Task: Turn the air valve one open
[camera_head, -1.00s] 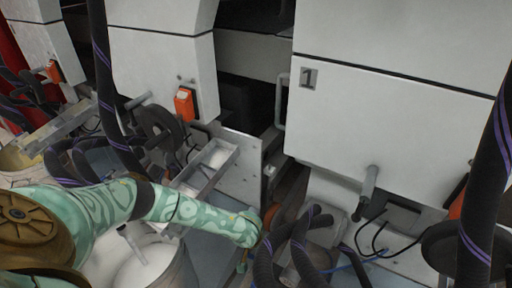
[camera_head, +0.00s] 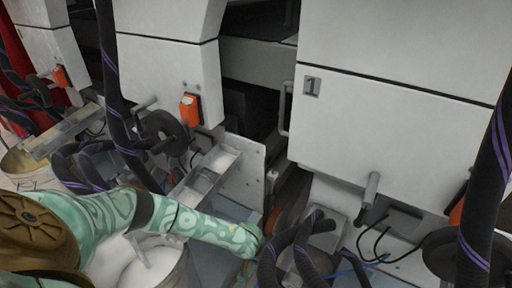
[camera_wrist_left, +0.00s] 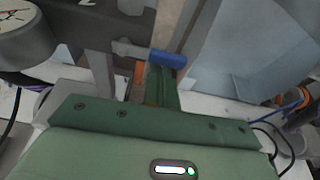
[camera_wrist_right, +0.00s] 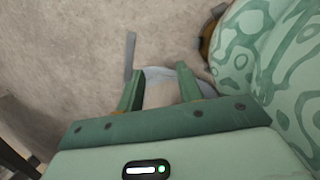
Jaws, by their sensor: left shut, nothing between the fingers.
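In the left wrist view a small blue handle (camera_wrist_left: 168,59) lies just beyond the tips of my left gripper (camera_wrist_left: 162,78). It looks like a valve lever, but its label and whether it is open cannot be read. The left gripper's green fingers are together with nothing between them. The tips appear close to or against the blue handle; touching cannot be told. In the head view my left arm reaches down among the machine parts and the gripper itself is mostly hidden. My right gripper (camera_wrist_right: 160,88) is open and empty above a plain floor.
A round gauge (camera_wrist_left: 16,27) sits at the left wrist view's upper left. In the head view, thick black hoses (camera_head: 300,255) crowd the arm's end. The machine panel marked 1 (camera_head: 390,125), a metal tray (camera_head: 208,172) and a white bucket (camera_head: 155,265) stand around it.

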